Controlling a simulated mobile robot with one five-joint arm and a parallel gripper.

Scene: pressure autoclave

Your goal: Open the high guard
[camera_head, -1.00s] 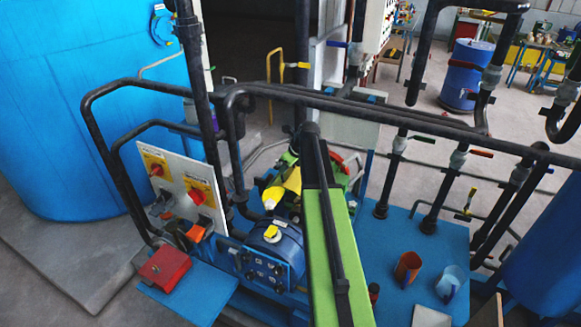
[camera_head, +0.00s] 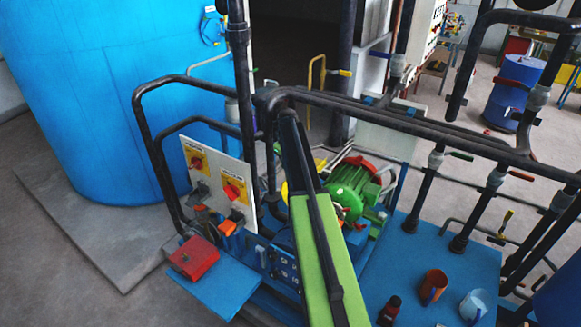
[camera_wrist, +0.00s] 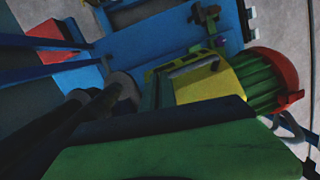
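A yellow cover, which may be the high guard, sits beside a green ribbed motor with a red end. In the wrist view the yellow cover (camera_wrist: 210,88) is at the centre right, against the motor (camera_wrist: 268,80). In the head view the motor (camera_head: 350,188) is right of my green and black arm, which hides nearly all of the yellow cover. Whether the cover is open or shut cannot be told. My gripper and its fingers cannot be made out in either view. A large dark green and black shape fills the bottom of the wrist view.
A panel (camera_head: 206,165) with red switches on yellow plates stands left of my arm, inside black pipe railings. A red box (camera_head: 193,257) rests on a blue plate. A brown cup (camera_head: 433,287) and a pale blue cup (camera_head: 474,306) stand on the blue deck. Pipes cross behind.

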